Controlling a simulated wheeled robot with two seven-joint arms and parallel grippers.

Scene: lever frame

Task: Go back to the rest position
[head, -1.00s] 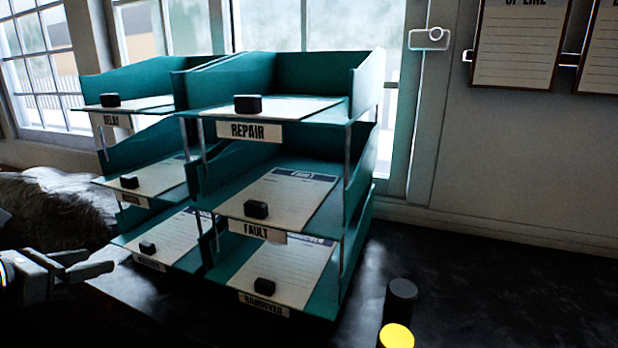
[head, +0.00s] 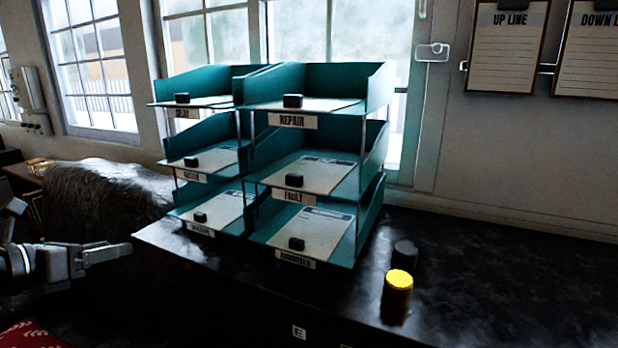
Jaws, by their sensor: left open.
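My left gripper (head: 108,252) shows at the left of the head view, in front of and left of the dark desk (head: 480,290). Its fingers point right. It is open, holds nothing, and is apart from the trays. My right gripper is not in view. A green letter tray stack (head: 377,92) stands on the desk, in two columns of three levels. Each level holds paper with a small black block on it. Labels include REPAIR (head: 292,121) and FAULT (head: 293,196).
A yellow-topped cylinder (head: 397,290) and a black cylinder (head: 404,256) stand right of the trays. The desk's right side is clear. A dark draped shape (head: 100,200) lies left of the desk. A red patterned fabric (head: 30,336) shows at lower left. Clipboards (head: 508,45) hang on the wall.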

